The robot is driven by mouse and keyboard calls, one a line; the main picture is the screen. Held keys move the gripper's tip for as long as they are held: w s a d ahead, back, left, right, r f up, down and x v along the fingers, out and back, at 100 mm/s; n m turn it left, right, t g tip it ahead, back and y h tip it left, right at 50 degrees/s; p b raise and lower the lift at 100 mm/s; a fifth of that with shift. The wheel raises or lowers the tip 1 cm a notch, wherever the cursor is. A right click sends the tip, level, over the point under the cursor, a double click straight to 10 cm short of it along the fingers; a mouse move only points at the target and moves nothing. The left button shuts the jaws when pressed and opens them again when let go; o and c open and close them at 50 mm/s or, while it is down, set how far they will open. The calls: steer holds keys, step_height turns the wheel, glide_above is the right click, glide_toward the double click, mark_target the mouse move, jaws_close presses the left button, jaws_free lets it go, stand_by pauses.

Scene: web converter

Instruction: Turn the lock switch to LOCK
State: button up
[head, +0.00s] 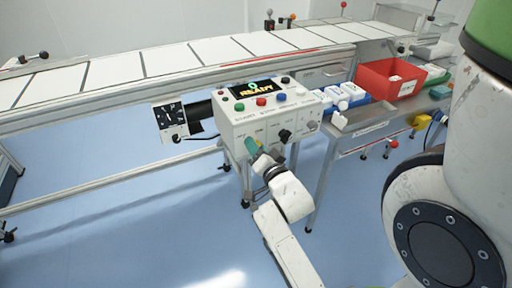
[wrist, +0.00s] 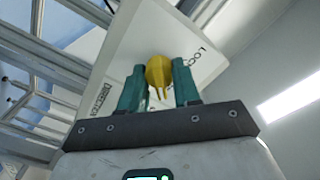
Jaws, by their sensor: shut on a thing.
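A yellow switch knob (wrist: 159,74) sticks out from the front of a white control box, with the letters "LOC" readable beside it in the wrist view. My gripper (wrist: 158,82) has its two teal fingers on either side of the knob and is shut on it. In the head view my gripper (head: 252,146) is at the lower left of the front of the control box (head: 262,120), and it hides the knob there. The knob's pointing direction is hard to read between the fingers.
The box top carries coloured buttons and a screen (head: 257,88) reading "READY". A black knob (head: 285,136) and a grey knob (head: 313,126) sit right of my gripper. A side table (head: 350,146) holds a red bin (head: 377,88).

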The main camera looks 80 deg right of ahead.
steer(key=shift+c, duration=0.8)
steer(key=shift+n, duration=0.3)
steer(key=n, duration=0.3)
steer(key=shift+n+b, duration=0.3)
steer(key=n, duration=0.4)
steer(key=shift+n, duration=0.3)
steer(key=n, duration=0.4)
steer(key=shift+w+a+b, duration=0.1)
steer(key=shift+b, duration=0.25)
steer(key=n, duration=0.5)
